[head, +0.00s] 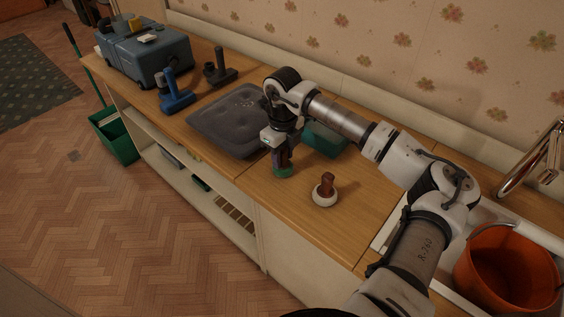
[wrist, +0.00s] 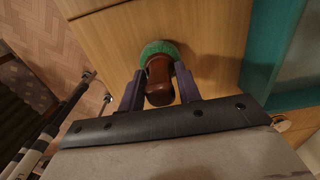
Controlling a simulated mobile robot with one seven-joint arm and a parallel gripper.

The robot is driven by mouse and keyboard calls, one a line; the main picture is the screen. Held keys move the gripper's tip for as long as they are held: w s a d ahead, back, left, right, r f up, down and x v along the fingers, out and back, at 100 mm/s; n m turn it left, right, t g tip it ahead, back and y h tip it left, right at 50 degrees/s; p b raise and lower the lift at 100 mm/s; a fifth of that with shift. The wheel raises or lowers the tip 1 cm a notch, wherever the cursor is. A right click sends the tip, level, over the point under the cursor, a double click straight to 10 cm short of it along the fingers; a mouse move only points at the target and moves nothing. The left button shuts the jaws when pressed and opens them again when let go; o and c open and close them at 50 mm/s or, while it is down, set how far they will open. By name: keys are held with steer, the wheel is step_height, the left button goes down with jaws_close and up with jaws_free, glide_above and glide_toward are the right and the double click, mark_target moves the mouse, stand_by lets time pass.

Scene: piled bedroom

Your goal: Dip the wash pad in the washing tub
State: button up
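A round green pad with a brown handle (wrist: 158,80), which looks like the wash pad, stands on the wooden counter. Its green base also shows in the head view (head: 283,172). My gripper (wrist: 160,75) points down at it, with one finger on each side of the handle. The fingers are very close to the handle; whether they press on it is not clear. A teal open tub (head: 325,140) stands just behind my gripper, partly hidden by my arm. Its rim is at the right of the wrist view (wrist: 262,50). An orange bucket (head: 505,270) stands in the sink at the right.
A white round pad with a brown handle (head: 325,192) stands to the right of my gripper. A dark grey tray (head: 225,120) lies to the left. Farther left are a blue tool (head: 176,98), a dark tool (head: 218,70) and a blue-grey box (head: 145,55). The front counter edge is near.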

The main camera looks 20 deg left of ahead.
jaws_close()
steer(key=shift+r+p, duration=1.4)
steer(key=shift+r, duration=2.15)
